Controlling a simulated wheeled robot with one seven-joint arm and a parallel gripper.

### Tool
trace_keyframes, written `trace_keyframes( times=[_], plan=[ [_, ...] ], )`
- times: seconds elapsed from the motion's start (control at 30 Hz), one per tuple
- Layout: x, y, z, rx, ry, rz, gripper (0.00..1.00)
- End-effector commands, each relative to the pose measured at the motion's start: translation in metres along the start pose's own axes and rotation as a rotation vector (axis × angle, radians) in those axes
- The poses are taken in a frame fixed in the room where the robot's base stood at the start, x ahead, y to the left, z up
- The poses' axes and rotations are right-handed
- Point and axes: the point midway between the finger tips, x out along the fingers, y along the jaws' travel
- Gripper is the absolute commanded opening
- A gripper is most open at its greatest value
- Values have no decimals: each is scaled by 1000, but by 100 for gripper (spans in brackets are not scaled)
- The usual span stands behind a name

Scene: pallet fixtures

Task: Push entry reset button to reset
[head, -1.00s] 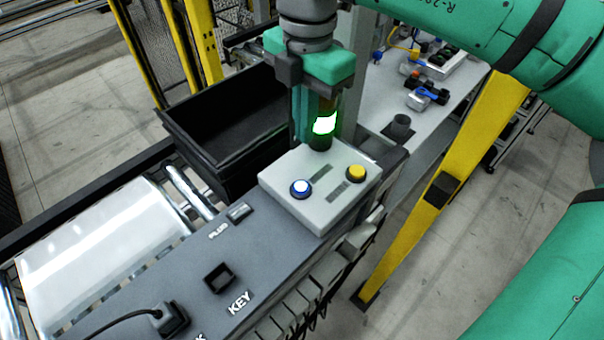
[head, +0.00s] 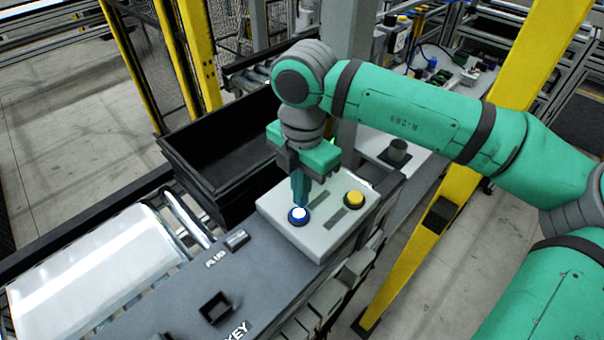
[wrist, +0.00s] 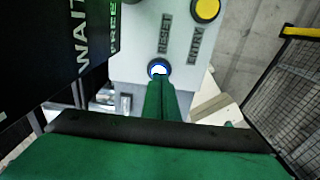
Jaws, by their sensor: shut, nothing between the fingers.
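A light grey button box (head: 275,207) carries a round button with a lit white-blue cap (head: 299,215) and a yellow button (head: 354,200). In the wrist view the lit button (wrist: 158,69) stands beside the word RESET, and the yellow button (wrist: 207,9) beside the word ENTRY. My gripper (head: 300,203) is shut and empty, pointing down with its fingertips right at the lit button. The fingertips also show in the wrist view (wrist: 160,82), overlapping the button's near edge. I cannot tell whether they touch or press it.
A black bin (head: 225,150) stands behind the box. A grey panel (head: 180,295) with a square socket (head: 217,307) lies in front, beside a roller conveyor with a white sheet (head: 90,265). A yellow post (head: 420,220) rises at right. A black sign reading WAIT and FREE (wrist: 60,50) is close left.

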Motion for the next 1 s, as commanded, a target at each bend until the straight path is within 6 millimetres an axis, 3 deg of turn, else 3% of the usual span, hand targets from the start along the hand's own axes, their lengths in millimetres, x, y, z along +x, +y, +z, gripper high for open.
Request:
trace_keyframes(
  times=[0.23,0.7,1.0],
  plan=[
    [27,0,0,1,2,0,0],
    [32,0,0,1,0,0,0],
    [55,-1,0,0,3,-3,0]
  ],
)
